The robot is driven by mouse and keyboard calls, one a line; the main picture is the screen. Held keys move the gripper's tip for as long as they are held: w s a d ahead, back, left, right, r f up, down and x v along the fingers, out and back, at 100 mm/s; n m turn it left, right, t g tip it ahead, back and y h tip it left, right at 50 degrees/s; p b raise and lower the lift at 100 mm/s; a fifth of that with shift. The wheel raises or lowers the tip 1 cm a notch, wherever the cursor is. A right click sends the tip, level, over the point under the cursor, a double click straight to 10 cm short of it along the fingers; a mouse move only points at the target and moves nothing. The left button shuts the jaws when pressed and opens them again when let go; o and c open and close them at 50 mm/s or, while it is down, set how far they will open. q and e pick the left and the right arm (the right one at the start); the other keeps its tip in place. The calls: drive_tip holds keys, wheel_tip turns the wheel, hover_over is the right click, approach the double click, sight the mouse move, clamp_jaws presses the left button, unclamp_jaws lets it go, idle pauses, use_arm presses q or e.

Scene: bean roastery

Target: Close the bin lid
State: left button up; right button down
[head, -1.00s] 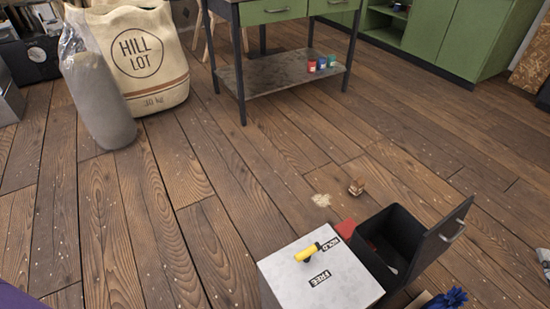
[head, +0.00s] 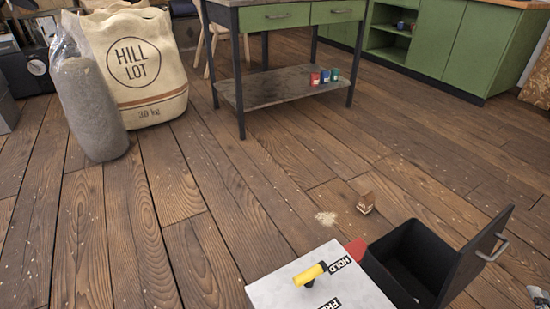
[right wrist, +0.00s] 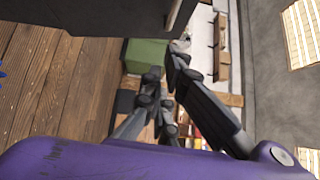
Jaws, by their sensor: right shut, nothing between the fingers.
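The black bin (head: 378,272) stands at the lower right of the head view, and I see into its dark inside. Its lid (head: 477,253) is open, standing steeply up on the right side, with a grey bar handle (head: 494,247) on its outer face. In the right wrist view, a dark panel (right wrist: 90,14) that looks like the lid fills the upper left, with the handle (right wrist: 180,14) at its edge. My right gripper (right wrist: 164,70) is shut and empty, just below the handle in that picture; I cannot tell whether they touch. My left gripper is not in view.
A white box (head: 320,284) with a yellow-handled lever (head: 310,274) and HOLD and FREE labels adjoins the bin. A red part (head: 356,249) lies between them. A small brown bag (head: 365,202) and spilled pale grains (head: 325,217) are on the floor beyond. The middle floor is clear.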

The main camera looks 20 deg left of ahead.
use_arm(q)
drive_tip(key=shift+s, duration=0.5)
use_arm(e)
drive_tip(key=w+a, duration=0.3)
drive_tip(key=w, duration=0.3)
drive_tip(key=shift+a, duration=0.4)
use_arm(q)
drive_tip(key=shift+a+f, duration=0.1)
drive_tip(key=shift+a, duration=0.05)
